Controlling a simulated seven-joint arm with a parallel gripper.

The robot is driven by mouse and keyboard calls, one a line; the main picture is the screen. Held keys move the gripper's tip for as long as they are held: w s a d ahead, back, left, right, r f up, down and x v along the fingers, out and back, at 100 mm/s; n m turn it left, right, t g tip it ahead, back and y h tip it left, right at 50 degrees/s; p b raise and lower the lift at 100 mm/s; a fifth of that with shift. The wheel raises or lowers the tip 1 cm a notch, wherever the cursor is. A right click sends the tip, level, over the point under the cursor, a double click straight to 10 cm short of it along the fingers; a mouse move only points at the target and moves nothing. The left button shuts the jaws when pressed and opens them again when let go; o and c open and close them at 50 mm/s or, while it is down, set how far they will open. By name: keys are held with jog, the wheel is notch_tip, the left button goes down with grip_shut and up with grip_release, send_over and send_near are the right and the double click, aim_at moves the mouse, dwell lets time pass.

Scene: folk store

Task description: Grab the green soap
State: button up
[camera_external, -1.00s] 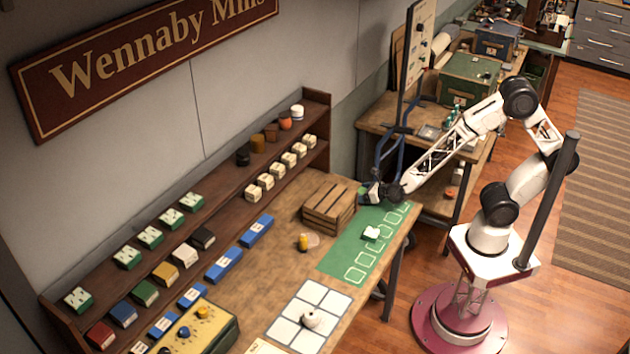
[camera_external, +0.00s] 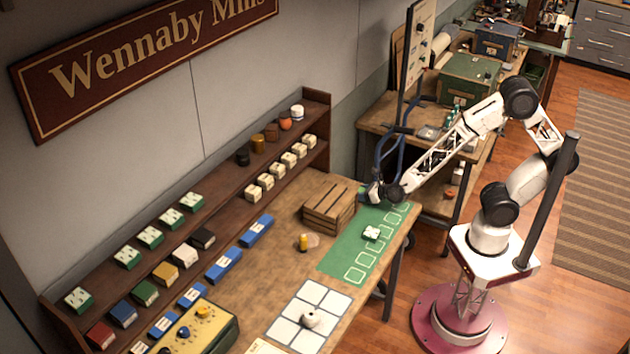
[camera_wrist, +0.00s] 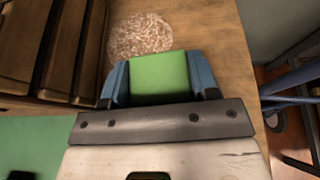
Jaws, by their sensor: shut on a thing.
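A green block, which looks like the green soap (camera_wrist: 160,74), sits between the two blue fingertips of my gripper (camera_wrist: 160,84) in the wrist view. The fingers are shut on its sides. In the external view my gripper (camera_external: 374,192) is low over the far end of the table, just right of the wooden crate.
The slatted wooden crate (camera_external: 328,208) is close on the left; it also shows in the wrist view (camera_wrist: 50,50). A round speckled patch (camera_wrist: 140,35) lies beyond the fingers. Shelves with several goods line the wall.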

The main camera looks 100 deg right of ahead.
aim_at(362, 191)
jog(key=shift+r, duration=0.15)
jog(key=shift+r, duration=0.5)
notch_tip(362, 191, up, 2)
jog(key=shift+r, duration=0.1)
jog(key=s+a, duration=0.2)
jog(key=s, duration=0.2)
jog(key=s+a+r, duration=0.1)
jog(key=s+a, duration=0.1)
jog(key=s, duration=0.3)
jog(key=s+a, duration=0.2)
jog(key=s, duration=0.3)
jog(key=shift+s+a+r, duration=0.25)
jog(key=shift+a, duration=0.15)
jog(key=shift+w+r, duration=0.1)
